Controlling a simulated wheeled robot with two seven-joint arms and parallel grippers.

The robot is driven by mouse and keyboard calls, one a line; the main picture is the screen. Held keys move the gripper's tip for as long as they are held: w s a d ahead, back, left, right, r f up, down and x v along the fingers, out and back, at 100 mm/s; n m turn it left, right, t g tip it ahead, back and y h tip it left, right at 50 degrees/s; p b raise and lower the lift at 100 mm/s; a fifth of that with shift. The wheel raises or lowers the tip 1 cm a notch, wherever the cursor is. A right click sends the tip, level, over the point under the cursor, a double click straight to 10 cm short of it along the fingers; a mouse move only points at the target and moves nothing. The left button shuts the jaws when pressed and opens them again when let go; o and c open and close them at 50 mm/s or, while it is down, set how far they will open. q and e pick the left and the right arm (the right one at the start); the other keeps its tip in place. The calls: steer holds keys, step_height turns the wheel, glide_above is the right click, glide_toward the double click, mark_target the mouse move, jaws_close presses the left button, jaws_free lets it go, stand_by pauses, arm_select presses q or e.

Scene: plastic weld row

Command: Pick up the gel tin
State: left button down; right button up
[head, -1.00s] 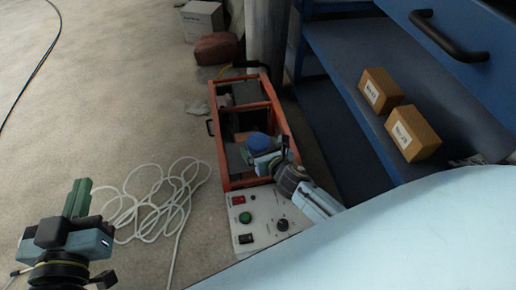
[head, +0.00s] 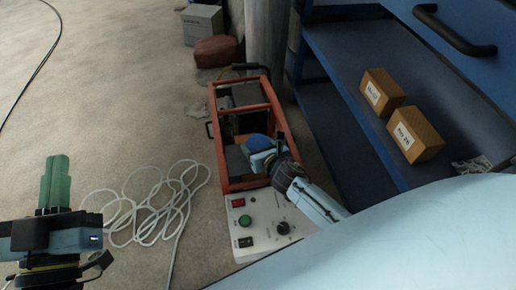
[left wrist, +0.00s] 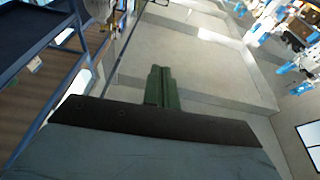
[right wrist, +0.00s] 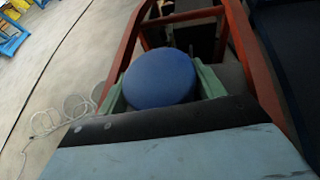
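The gel tin, round with a blue lid (head: 257,142), is at the front part of the orange-framed carrier in the head view. It fills the middle of the right wrist view (right wrist: 160,79). My right gripper (head: 262,154) has one green finger on each side of the tin, both close against it, and appears shut on it. The tin's underside is hidden, so I cannot tell whether it rests on anything. My left gripper (head: 54,178) is far to the left over bare floor, its green fingers together and empty; they also show in the left wrist view (left wrist: 161,88).
The orange carrier frame (head: 276,121) surrounds the tin area closely. A control panel (head: 262,226) with buttons and a knob is in front. A blue shelf (head: 345,77) with two labelled boxes (head: 414,134) stands right.

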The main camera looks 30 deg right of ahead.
steer(key=c, duration=0.5)
steer(key=shift+o, duration=0.2)
steer(key=shift+r, duration=0.1)
